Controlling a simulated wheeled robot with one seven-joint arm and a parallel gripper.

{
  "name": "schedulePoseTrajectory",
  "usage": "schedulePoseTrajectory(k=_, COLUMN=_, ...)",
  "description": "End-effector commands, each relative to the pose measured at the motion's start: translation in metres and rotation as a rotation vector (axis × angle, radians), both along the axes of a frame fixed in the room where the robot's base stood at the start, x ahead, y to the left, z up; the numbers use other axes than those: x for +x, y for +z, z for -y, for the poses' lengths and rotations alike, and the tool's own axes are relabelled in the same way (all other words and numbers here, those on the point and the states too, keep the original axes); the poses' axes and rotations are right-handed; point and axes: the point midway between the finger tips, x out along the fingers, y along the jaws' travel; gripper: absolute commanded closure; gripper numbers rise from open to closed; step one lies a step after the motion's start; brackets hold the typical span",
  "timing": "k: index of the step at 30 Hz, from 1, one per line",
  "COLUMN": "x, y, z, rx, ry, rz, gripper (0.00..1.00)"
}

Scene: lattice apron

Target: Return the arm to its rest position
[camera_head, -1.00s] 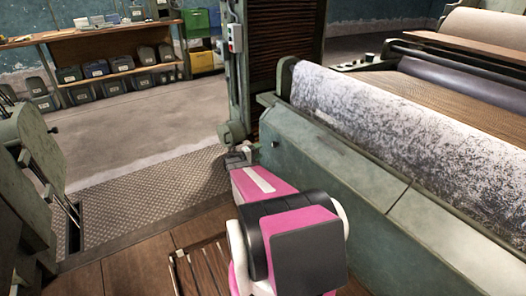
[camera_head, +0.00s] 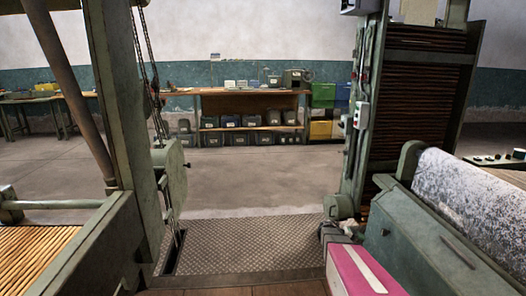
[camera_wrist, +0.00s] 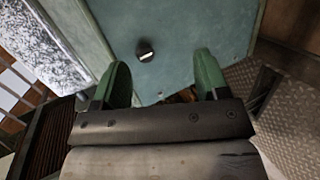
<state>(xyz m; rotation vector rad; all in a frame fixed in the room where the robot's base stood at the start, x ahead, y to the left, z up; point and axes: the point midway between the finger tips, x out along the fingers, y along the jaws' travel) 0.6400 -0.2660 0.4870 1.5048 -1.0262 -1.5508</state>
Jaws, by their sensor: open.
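My arm, pink with a white stripe, shows at the bottom right of the head view. Its end, my gripper (camera_head: 340,232), is small and dark there, beside the green machine housing. In the wrist view my gripper (camera_wrist: 162,85) has two green fingers set wide apart with nothing between them. Beyond the fingers is a teal panel with a dark round knob (camera_wrist: 145,50). I cannot tell the exact gap between the fingers and the panel.
A green machine (camera_head: 425,250) with a speckled roll (camera_head: 470,205) stands close on the right. A green frame (camera_head: 125,120) stands on the left. A checker-plate walkway (camera_head: 245,243) lies between them. A wooden shelf bench (camera_head: 250,112) with dark boxes is at the back, with clear floor before it.

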Motion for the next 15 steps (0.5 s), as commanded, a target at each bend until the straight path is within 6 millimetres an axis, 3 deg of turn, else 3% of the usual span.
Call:
schedulePoseTrajectory(k=1, x=-0.021, y=0.010, z=-0.019, rx=0.076, ry=-0.009, rz=0.001, gripper=0.32)
schedulePoseTrajectory(k=3, x=-0.038, y=0.015, z=-0.042, rx=0.191, ry=-0.022, rz=-0.001, gripper=0.32)
schedulePoseTrajectory(k=15, x=-0.132, y=0.058, z=-0.197, rx=0.859, ry=0.005, rz=0.011, gripper=0.32)
